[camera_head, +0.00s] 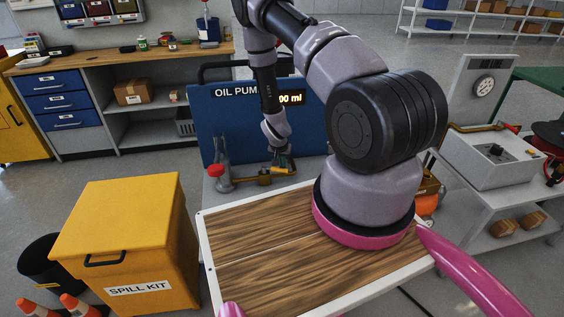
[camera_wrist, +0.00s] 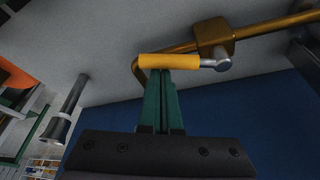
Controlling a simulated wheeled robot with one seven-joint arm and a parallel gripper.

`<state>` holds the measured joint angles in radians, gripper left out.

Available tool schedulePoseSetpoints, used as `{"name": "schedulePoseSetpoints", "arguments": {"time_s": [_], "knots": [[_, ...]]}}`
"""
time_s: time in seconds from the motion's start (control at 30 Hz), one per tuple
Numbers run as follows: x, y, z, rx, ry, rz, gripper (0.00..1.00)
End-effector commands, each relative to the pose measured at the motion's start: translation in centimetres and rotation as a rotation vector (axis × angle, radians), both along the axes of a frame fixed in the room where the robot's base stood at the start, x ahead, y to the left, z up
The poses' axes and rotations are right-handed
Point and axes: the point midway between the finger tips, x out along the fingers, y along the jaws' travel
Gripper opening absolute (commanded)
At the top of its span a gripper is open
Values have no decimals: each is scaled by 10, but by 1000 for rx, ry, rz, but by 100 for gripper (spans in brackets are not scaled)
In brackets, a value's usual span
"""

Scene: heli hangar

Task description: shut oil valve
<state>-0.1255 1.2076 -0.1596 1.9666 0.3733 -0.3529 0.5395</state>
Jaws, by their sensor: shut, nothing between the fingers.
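The oil valve shows in the wrist view as a brass body (camera_wrist: 213,36) on a brass pipe (camera_wrist: 268,27), with a yellow lever handle (camera_wrist: 170,62) on a metal pivot. The handle lies across the picture, roughly level. My gripper (camera_wrist: 160,74) has its green fingers shut together and empty, with tips at the handle's underside; I cannot tell whether they touch. In the head view my gripper (camera_head: 283,168) is low in front of the blue oil pump panel (camera_head: 232,125), beside the brass valve parts (camera_head: 262,179). My arm hides part of the panel's name and display.
A red knob (camera_head: 215,170) on a metal fitting stands left of the valve. A wood-topped surface (camera_head: 265,245) lies in front, below my arm. A yellow spill kit bin (camera_head: 128,245) stands at left, and a grey cart (camera_head: 490,165) with equipment at right.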

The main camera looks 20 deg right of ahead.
Motion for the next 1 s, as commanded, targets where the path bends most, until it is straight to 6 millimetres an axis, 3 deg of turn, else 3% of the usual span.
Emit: {"name": "schedulePoseSetpoints", "arguments": {"time_s": [0.43,1.0], "knots": [[-25,21,0,-2,0,-421,0],[-41,55,0,-2,-2,-934,0]]}}
